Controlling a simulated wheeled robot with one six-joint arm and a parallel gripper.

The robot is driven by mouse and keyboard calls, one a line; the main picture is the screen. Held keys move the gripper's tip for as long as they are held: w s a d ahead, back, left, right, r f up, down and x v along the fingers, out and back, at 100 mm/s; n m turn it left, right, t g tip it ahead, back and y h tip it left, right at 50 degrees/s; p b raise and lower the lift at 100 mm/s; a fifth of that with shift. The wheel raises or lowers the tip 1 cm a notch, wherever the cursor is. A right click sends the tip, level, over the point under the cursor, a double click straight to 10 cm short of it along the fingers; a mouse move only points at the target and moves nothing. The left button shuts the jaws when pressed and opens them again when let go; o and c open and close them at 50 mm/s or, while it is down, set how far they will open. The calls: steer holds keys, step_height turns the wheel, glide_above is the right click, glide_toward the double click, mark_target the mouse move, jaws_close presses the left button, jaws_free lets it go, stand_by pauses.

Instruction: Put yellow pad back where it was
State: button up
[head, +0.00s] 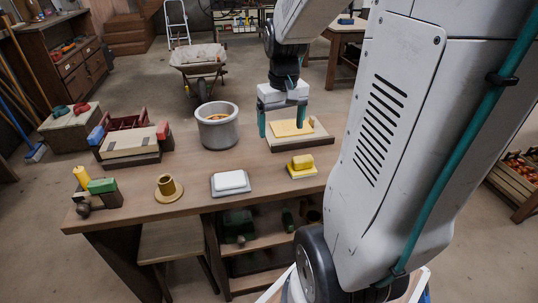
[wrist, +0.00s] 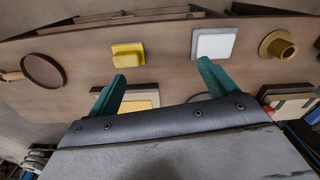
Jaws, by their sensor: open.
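A flat yellow pad (head: 290,128) lies on a pale board (head: 312,138) with a dark base at the back right of the table. My gripper (head: 282,131) is open over this board, one finger at each side of the pad. I cannot tell whether the fingers touch it. In the wrist view the pad (wrist: 136,106) is partly hidden by my gripper (wrist: 162,68). The block also shows in the wrist view (wrist: 127,54).
A dark round disc (wrist: 43,70) shows in the wrist view. Bare wood lies between them.

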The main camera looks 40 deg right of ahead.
steer(key=s+a+r+n, duration=0.2)
steer(key=s+a, duration=0.4)
steer(key=a, duration=0.3)
steer(key=s+a+r+n, duration=0.2)
steer(key=s+a+r, duration=0.2)
steer(key=a, duration=0.6)
steer(key=s, duration=0.2)
steer(key=shift+s+a+n+t, duration=0.2)
steer(key=shift+s+n+t, duration=0.1)
steer(key=shift+s+t, duration=0.1)
steer(key=shift+w, duration=0.1)
